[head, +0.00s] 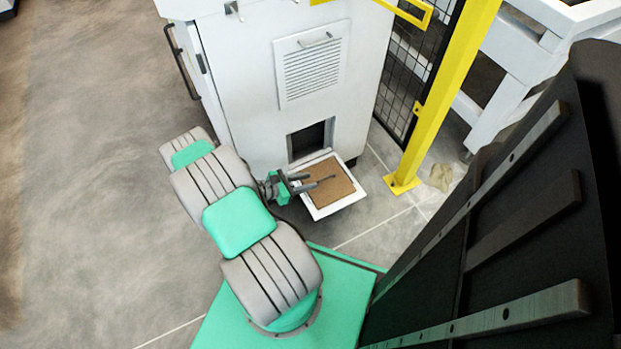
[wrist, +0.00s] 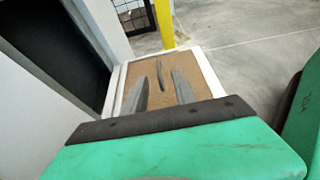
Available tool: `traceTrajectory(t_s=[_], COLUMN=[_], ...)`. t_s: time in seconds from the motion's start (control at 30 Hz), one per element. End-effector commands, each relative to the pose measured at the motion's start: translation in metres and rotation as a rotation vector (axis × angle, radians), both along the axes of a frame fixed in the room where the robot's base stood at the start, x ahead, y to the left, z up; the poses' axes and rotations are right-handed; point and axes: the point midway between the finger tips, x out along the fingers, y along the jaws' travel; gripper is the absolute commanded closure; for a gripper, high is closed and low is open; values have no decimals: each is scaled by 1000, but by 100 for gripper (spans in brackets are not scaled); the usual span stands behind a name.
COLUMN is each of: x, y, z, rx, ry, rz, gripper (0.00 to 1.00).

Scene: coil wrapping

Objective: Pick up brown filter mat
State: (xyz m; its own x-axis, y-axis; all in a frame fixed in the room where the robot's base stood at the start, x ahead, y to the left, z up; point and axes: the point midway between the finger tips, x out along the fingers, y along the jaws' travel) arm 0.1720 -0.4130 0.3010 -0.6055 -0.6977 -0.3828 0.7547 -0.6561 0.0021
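The brown filter mat (head: 334,192) is a flat, roughly square sheet lying in a white-framed tray or flap (head: 338,208) at the cabinet's lower opening. My gripper (head: 323,182) reaches in from the left and is over the mat. In the wrist view the mat (wrist: 204,74) lies beyond and below my gripper (wrist: 160,86). The two grey fingers are spread apart with nothing between them. A dark narrow mark, perhaps a shadow, shows on the mat between them. I cannot tell whether the fingertips touch the mat.
The white cabinet (head: 245,90) stands behind the tray, with a louvred panel (head: 311,68) above a dark square opening (head: 309,140). A yellow post (head: 440,100) and black mesh fence (head: 415,65) stand to the right. The grey floor (head: 90,180) at left is clear.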

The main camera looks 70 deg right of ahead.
Motion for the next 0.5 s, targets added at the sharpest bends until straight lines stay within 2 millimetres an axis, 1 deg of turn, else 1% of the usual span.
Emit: traceTrajectory(t_s=[0.07,0.17,0.27,0.4,0.5], x=[-6,-16,-25,-39,-48], y=[-3,-12,-23,-40,-50], z=[-4,-10,-17,-33,-37], rx=[2,2,1,0,0], ry=[6,6,4,4,3], rz=[-3,-8,-12,-15,-13], gripper=[67,67,67,67,67])
